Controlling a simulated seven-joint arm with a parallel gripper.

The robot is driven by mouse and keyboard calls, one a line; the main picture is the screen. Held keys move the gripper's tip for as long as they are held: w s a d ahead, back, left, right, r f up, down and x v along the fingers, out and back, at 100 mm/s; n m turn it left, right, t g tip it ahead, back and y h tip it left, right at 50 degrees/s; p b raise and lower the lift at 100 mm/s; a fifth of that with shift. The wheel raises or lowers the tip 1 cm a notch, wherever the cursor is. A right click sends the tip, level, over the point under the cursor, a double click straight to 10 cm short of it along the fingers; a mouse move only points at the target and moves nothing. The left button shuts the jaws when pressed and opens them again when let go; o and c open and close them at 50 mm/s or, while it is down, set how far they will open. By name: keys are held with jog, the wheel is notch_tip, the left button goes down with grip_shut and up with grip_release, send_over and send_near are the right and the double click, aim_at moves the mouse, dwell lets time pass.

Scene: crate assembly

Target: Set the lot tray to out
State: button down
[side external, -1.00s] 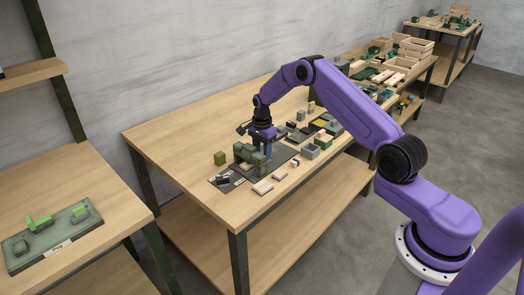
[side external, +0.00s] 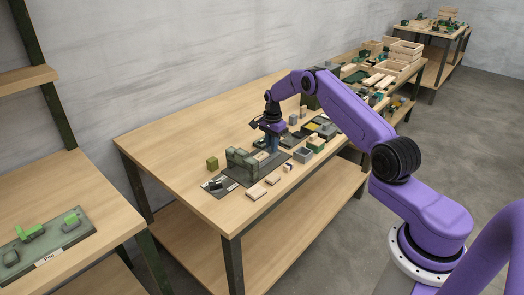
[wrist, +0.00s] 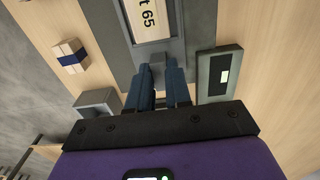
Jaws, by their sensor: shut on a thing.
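The lot tray (wrist: 183,45) is a grey frame around a pale card; part of its label, ending in "t 65", shows in the wrist view. My gripper (wrist: 160,82) has its blue fingers shut on a grey tab at the tray's near end. In the side view my gripper (side external: 271,151) is low over the table, just right of a grey-green block-like housing (side external: 241,162). A pale patch of the tray (side external: 261,156) shows between the housing and my fingers. The tray's far end is out of the wrist view.
A grey open box (wrist: 97,102) and a wooden block with a blue band (wrist: 68,57) lie left of the fingers. A grey device with a small lit display (wrist: 220,75) lies close on the right.

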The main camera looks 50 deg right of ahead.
jog(key=shift+d, duration=0.9)
jog(key=c, duration=1)
grip_release()
jog(key=shift+d, duration=0.1)
jog(key=shift+c, duration=0.2)
jog(key=shift+a+r, duration=0.1)
jog(key=shift+a, duration=0.1)
jog(key=shift+r, duration=0.4)
notch_tip(320, 180, up, 16)
jog(key=shift+r, duration=0.25)
